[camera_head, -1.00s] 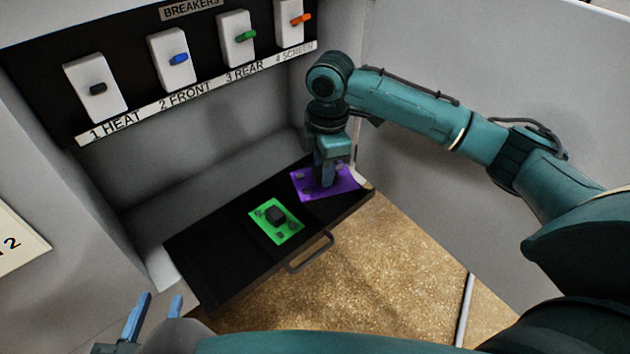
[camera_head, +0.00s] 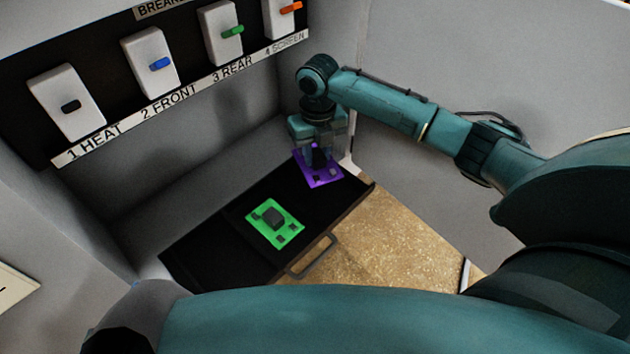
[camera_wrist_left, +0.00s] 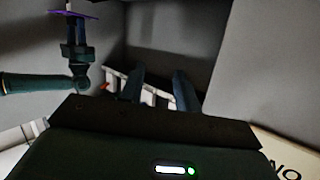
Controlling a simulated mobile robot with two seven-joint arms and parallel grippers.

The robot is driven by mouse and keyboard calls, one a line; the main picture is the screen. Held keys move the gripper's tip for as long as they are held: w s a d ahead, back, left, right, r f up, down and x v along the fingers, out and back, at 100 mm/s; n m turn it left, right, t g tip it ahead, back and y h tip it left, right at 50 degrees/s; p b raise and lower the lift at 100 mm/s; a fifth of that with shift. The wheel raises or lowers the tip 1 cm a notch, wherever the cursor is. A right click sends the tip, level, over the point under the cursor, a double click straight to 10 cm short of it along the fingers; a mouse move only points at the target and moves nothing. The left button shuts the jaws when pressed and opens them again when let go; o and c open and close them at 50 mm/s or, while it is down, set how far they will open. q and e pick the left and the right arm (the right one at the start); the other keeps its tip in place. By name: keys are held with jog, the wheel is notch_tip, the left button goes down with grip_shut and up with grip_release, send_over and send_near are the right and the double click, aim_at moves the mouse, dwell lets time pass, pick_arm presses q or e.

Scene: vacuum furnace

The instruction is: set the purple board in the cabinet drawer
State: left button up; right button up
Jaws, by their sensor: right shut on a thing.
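The purple board (camera_head: 325,179) is at the far right end of the open black drawer (camera_head: 195,250) in the head view. My right gripper (camera_head: 316,157) is shut on it from above and hides part of it. I cannot tell whether the board touches the drawer floor. In the left wrist view the purple board (camera_wrist_left: 75,14) is an edge-on strip at the end of my right gripper (camera_wrist_left: 76,34). My left gripper (camera_wrist_left: 158,88) shows there with its two fingers apart and nothing between them.
A green board (camera_head: 274,224) with dark parts lies in the drawer, left of the purple one. The drawer handle (camera_head: 312,257) faces front. Labelled breakers (camera_head: 155,63) line the wall above. A grey side panel (camera_head: 440,65) stands close to the right arm.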

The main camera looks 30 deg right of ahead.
notch_tip(320, 180, down, 8)
jog(key=shift+s+r+b, duration=0.1)
jog(key=shift+b, duration=1.1)
pick_arm(q)
jog(key=shift+w+d+m+t+h, duration=0.15)
jog(key=shift+d+m+t+h, duration=0.15)
jog(key=shift+t, duration=0.3)
jog(key=shift+w+d+m+t+h, duration=0.1)
jog(key=shift+d+m+t+h, duration=0.15)
jog(key=shift+t, duration=0.35)
pick_arm(e)
jog(key=shift+f, duration=0.5)
pick_arm(q)
jog(key=shift+a, duration=0.1)
pick_arm(e)
jog(key=shift+f, duration=0.15)
jog(key=o, duration=1)
jog(key=shift+c, duration=0.2)
